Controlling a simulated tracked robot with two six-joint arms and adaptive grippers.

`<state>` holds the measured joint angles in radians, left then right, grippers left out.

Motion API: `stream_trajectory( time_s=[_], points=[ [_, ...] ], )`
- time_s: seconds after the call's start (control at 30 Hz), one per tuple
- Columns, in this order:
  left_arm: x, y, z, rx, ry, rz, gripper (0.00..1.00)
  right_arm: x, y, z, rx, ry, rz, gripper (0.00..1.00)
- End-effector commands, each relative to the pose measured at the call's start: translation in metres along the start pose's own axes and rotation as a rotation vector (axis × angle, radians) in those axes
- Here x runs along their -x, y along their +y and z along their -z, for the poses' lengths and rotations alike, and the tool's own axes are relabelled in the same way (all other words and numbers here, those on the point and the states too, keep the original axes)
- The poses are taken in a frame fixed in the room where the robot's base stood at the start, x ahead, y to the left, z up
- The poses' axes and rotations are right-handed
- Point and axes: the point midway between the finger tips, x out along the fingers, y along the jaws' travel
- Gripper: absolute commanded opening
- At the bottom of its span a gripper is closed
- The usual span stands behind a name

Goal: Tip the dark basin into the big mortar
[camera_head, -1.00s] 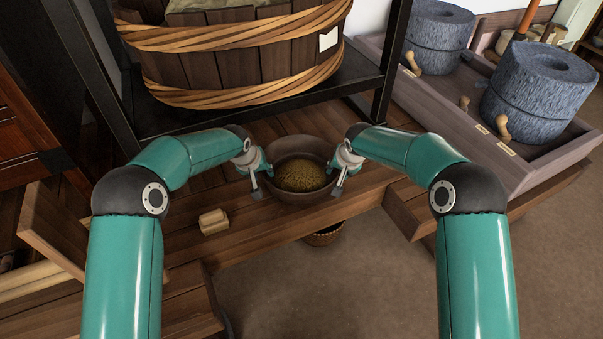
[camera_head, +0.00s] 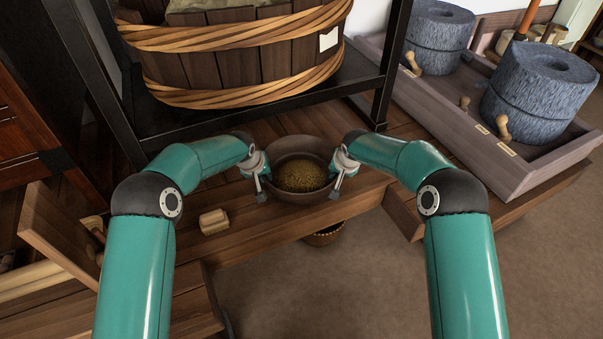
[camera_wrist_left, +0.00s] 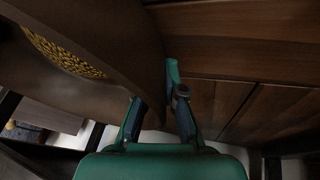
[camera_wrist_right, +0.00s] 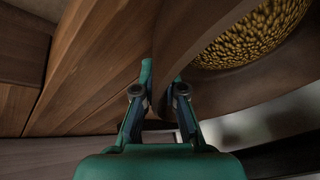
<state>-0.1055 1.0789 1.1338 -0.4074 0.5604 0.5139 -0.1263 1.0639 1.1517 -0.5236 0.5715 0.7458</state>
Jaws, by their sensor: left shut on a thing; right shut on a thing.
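The dark basin (camera_head: 306,143) is a brown bowl with yellow-brown grain (camera_head: 302,177) in it. It stands upright over the front part of the wooden bench; I cannot tell whether its base touches the boards. My left gripper (camera_head: 260,184) is shut on its left wall, and the wall also shows in the left wrist view (camera_wrist_left: 110,50). My right gripper (camera_head: 339,181) is shut on its right wall; the right wrist view shows the grain (camera_wrist_right: 255,38) close beside the jaws. I cannot tell for certain which thing is the big mortar. A round vessel (camera_head: 325,238) shows partly below the bench edge.
A large hooped wooden tub (camera_head: 235,70) stands on a black rack behind the basin. Blue-grey millstones (camera_head: 540,95) sit in a wooden trough (camera_head: 440,100) at the right. A small wooden block (camera_head: 213,221) lies on the bench left of the basin. The floor (camera_head: 350,290) in front is clear.

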Motion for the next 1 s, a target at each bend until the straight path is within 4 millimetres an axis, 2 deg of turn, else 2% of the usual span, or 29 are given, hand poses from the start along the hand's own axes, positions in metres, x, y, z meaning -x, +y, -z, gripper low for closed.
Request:
stream_trajectory(
  time_s=[0.57,1.0],
  points=[
    [0.005,0.001,0.003,-0.002,0.001,0.001,0.00,0.005,-0.001,0.003,-0.003,0.003,0.000,0.00],
    [0.040,0.009,0.017,-0.002,0.001,0.001,0.00,0.041,-0.009,0.018,-0.004,0.004,0.001,0.00]
  ],
)
